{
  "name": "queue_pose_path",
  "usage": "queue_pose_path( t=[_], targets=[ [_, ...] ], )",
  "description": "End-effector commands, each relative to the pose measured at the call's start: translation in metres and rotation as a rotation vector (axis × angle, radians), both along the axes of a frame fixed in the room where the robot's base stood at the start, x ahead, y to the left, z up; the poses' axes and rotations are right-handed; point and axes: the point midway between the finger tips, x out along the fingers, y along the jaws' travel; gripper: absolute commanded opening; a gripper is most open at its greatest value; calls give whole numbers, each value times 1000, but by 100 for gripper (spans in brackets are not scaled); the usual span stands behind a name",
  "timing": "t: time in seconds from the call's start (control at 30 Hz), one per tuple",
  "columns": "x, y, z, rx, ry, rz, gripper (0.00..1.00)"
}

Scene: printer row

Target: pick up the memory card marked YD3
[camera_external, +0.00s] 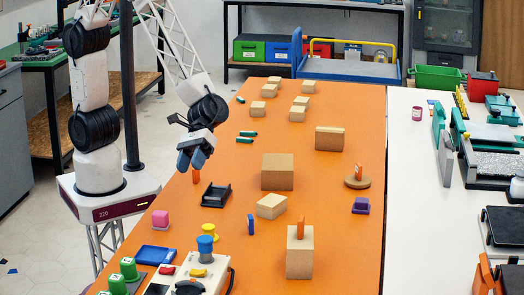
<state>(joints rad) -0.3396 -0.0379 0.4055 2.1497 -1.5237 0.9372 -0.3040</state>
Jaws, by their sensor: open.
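No marking YD3 can be read in this view, so I cannot tell which small piece is that memory card. Small card-like pieces on the orange table (345,235) include a blue upright one (251,224), an orange one (301,228) standing on a tan block, another orange one (357,172) on a round brown base, and an orange one (196,176) just below my gripper. My gripper (193,159) is open, with blue fingertips pointing down above the table's left edge. Nothing shows between its fingers.
Several tan blocks (277,172) stand along the table. A control box with coloured buttons (190,275) fills the front left.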

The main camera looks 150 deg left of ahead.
Motion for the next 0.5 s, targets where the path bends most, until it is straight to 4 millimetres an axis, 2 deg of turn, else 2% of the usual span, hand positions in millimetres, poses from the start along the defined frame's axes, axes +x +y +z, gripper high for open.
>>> queue_pose_path(
  t=[0.03, 0.2, 0.4, 0.5],
  targets=[
    [10, 13, -12, -39, 18, 58, 45],
    [40, 55, -48, -174, 64, 262, 45],
    [64, 103, -91, -311, 108, 477, 45],
    [70, 120, -106, -356, 120, 551, 45]
  ],
)
